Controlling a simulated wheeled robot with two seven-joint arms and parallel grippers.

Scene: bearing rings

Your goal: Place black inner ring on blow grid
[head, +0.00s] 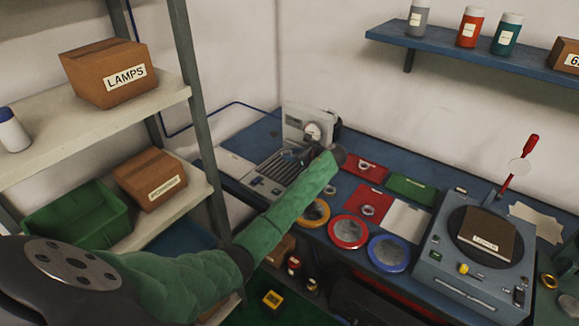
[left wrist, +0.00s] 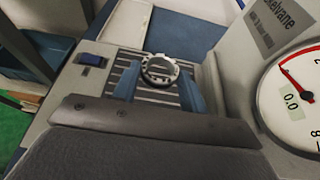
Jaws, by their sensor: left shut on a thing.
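The black inner ring (left wrist: 160,84) shows in the left wrist view as a dark toothed ring with a pale rim. My left gripper (left wrist: 160,88) is shut on it, with one blue finger on each side. The ring is over the slatted blow grid (left wrist: 130,62); I cannot tell whether it touches the slats. In the head view my left gripper (head: 290,155) is over the blow grid (head: 272,168) of a pale unit with a gauge, and the ring is too small to make out. My right gripper is not in view.
The gauge (left wrist: 295,100) and its upright panel stand close to the right of the gripper. Coloured round trays (head: 348,231), red and green mats and a press machine (head: 475,255) occupy the bench to the right. Shelves with boxes (head: 108,72) stand at left.

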